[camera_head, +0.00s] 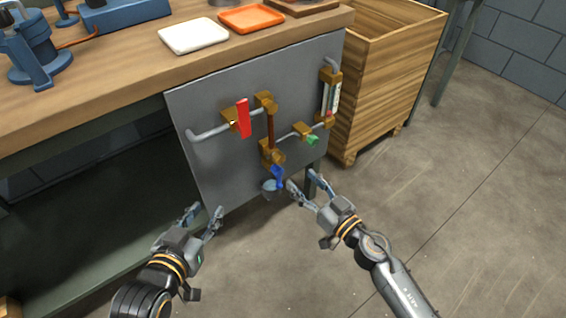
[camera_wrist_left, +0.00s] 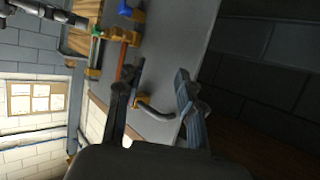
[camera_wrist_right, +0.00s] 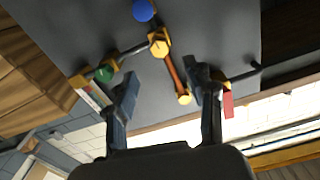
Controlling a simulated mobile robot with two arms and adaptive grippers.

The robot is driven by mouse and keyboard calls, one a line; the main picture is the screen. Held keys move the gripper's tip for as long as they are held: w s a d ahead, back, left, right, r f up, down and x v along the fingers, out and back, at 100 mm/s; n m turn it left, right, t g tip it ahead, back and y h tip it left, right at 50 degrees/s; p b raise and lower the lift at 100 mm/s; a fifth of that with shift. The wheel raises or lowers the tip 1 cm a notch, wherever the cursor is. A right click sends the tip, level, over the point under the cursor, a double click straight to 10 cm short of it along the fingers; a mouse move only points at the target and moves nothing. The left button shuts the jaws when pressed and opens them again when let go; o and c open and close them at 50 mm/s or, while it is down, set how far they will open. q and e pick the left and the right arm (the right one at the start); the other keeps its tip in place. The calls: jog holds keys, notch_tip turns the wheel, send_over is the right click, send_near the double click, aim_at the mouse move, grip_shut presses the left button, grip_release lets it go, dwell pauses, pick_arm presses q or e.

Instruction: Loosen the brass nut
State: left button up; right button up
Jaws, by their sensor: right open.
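A grey panel (camera_head: 215,100) carries pipework with several brass fittings; which part is the brass nut I cannot tell. A copper pipe (camera_head: 271,127) runs between an upper brass fitting (camera_head: 265,101) and a lower one (camera_head: 270,153). The right wrist view shows this lower fitting (camera_wrist_right: 159,47) and the upper one (camera_wrist_right: 184,98) beyond the fingertips. My right gripper (camera_head: 302,182) is open and empty, below and right of the blue handle (camera_head: 278,176). My left gripper (camera_head: 204,214) is open and empty near the panel's lower left edge, apart from the pipework.
A red handle (camera_head: 243,118), a green handle (camera_head: 312,140) and a sight tube (camera_head: 330,95) stick out from the panel. A small grey cup (camera_head: 269,187) is under the blue handle. Trays (camera_head: 194,36) lie on the bench above. A wooden crate (camera_head: 385,85) stands right; floor ahead is clear.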

aim_at(281, 160)
jog(key=b+x, duration=0.1)
jog(key=x, duration=0.7)
jog(key=shift+w+a, duration=0.2)
jog(key=shift+w, duration=0.05)
jog(key=shift+w+a, duration=0.15)
jog(key=shift+w, duration=0.05)
pick_arm(q)
notch_tip(281, 160, up, 7)
jog(key=w+d+t+h, duration=0.1)
jog(key=w+t, duration=0.1)
jog(key=t, duration=0.2)
jog(key=shift+d, duration=0.3)
pick_arm(e)
grip_shut()
pick_arm(q)
jog(key=shift+f, duration=0.15)
